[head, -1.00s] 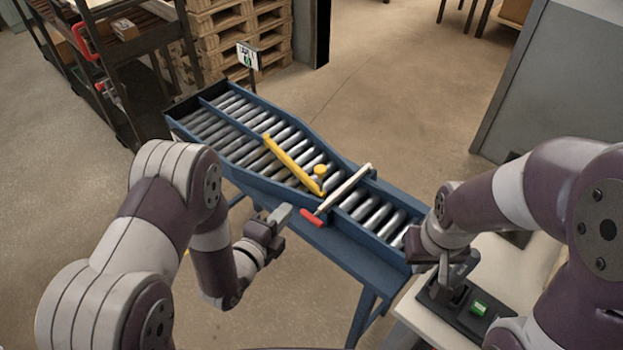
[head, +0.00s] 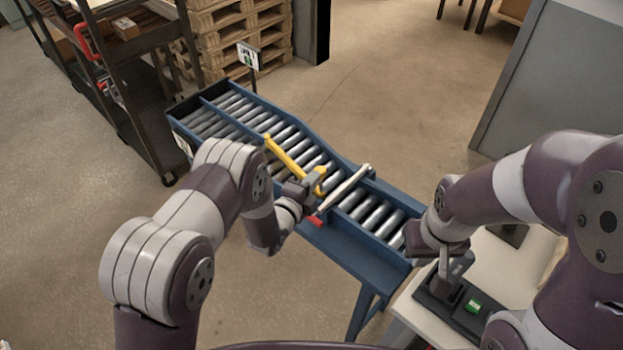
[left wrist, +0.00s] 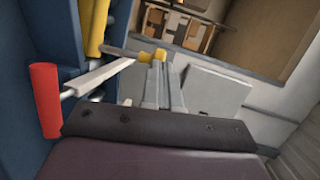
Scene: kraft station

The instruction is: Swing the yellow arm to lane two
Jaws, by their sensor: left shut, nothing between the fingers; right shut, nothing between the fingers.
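The yellow arm (head: 286,157) lies slantwise across the rollers of the blue conveyor (head: 345,240). My left gripper (head: 317,177) is shut and empty at the near end of the yellow arm, partly hiding its yellow knob. In the left wrist view the shut fingertips (left wrist: 158,58) are at a yellow piece (left wrist: 159,54); I cannot tell whether they touch it. A pale bar (head: 346,188) with a red handle (head: 316,220) crosses the conveyor just right of my left gripper. The red handle also shows in the left wrist view (left wrist: 45,100). My right gripper (head: 445,272) is shut over a black control box.
The black control box (head: 462,312) with a green button (head: 473,306) sits on a pale table (head: 515,262) at the lower right. A small sign (head: 248,56) stands behind the conveyor. A dark cart (head: 150,95) and pallets (head: 235,40) stand at the back left.

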